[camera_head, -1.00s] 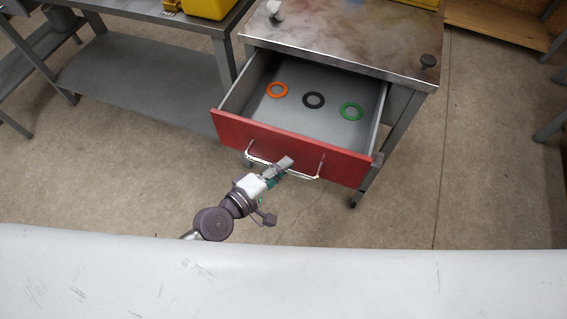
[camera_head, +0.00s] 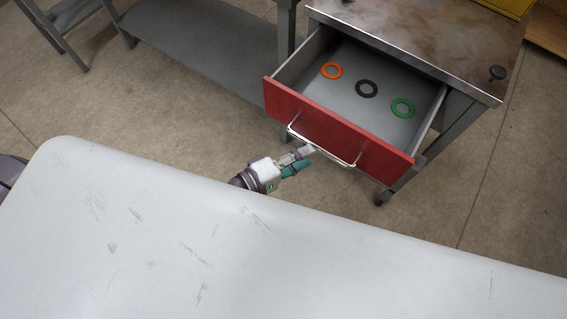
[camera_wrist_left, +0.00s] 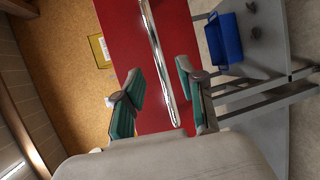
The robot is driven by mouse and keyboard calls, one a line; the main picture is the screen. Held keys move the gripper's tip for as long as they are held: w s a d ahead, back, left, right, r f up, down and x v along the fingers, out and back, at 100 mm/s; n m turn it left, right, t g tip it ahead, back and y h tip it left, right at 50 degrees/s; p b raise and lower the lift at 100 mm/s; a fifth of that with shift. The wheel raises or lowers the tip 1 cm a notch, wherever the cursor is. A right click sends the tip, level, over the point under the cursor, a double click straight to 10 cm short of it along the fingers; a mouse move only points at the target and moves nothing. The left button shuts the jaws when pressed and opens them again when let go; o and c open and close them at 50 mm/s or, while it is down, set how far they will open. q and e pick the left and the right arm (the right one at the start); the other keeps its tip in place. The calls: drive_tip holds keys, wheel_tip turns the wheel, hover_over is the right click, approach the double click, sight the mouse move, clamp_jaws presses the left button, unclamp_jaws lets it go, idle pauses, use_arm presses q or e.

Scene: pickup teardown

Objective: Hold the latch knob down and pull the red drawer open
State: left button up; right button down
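The red drawer (camera_head: 335,130) stands well open under the metal-topped workbench (camera_head: 420,38). Its chrome handle (camera_head: 322,150) runs across the red front. The black latch knob (camera_head: 497,72) stands at the right corner of the bench top, with nothing on it. My left gripper (camera_head: 306,158) is at the handle, its fingers apart. In the left wrist view the handle (camera_wrist_left: 158,50) passes through the gap between the open fingers (camera_wrist_left: 158,70), clear of both pads. The red front (camera_wrist_left: 125,20) lies behind it. My right gripper is not in view.
An orange ring (camera_head: 331,70), a black ring (camera_head: 367,89) and a green ring (camera_head: 402,107) lie in the drawer. A grey shelf bench (camera_head: 205,35) stands to the left. The left wrist view shows a blue bin (camera_wrist_left: 225,38). Floor is clear right of the drawer.

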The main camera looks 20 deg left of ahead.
use_arm(q)
drive_tip(key=v, duration=0.6)
drive_tip(key=shift+s, duration=0.15)
drive_tip(key=shift+a, duration=0.1)
drive_tip(key=a+f+m+g+y, duration=0.25)
drive_tip(key=a+f, duration=0.35)
drive_tip(key=f, duration=0.8)
drive_tip(key=a+f+m+g+y, duration=0.1)
drive_tip(key=a+f+m+y, duration=0.4)
drive_tip(key=f, duration=0.9)
drive_tip(key=s+a+f+m+g+y, duration=0.1)
drive_tip(key=s+f+m+g, duration=0.1)
drive_tip(key=s+f, duration=0.6)
drive_tip(key=s+a+f+m+g+y, duration=0.1)
drive_tip(key=s+f+m+g+y, duration=0.1)
drive_tip(key=s+f+g, duration=0.3)
drive_tip(key=s+f+m, duration=0.1)
drive_tip(key=s+f, duration=0.3)
drive_tip(key=s, duration=0.7)
drive_tip(key=shift+s+a+f+m, duration=0.2)
drive_tip(key=shift+s+a+m, duration=0.05)
drive_tip(key=shift+a+m, duration=0.1)
drive_tip(key=shift+g, duration=0.25)
